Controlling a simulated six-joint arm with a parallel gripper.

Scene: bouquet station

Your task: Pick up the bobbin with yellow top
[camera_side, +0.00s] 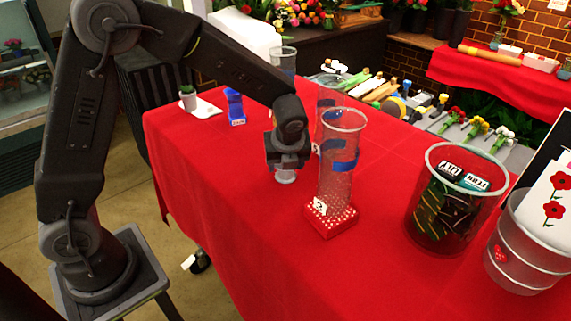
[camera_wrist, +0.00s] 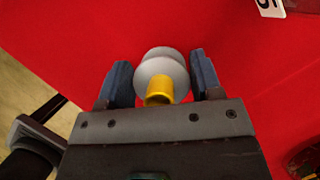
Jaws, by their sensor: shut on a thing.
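The bobbin with the yellow top (camera_wrist: 162,68) is between my fingers in the wrist view, its pale round flanges toward the top of the picture and its yellow top toward me. My gripper (camera_wrist: 160,80) is shut on it, one dark finger on each side. In the side view, my gripper (camera_side: 287,163) points down over the red table, and the pale lower end of the bobbin (camera_side: 286,177) shows just under it. The yellow top is hidden there by the gripper. I cannot tell whether the bobbin touches the cloth.
A tall clear vase with blue bands (camera_side: 336,165) stands on a red dotted base (camera_side: 331,219), close right of my gripper. A clear bin (camera_side: 422,220) and a metal bucket (camera_side: 513,262) stand further right. A blue holder (camera_side: 235,106) is behind left. The red table's (camera_side: 262,245) front is clear.

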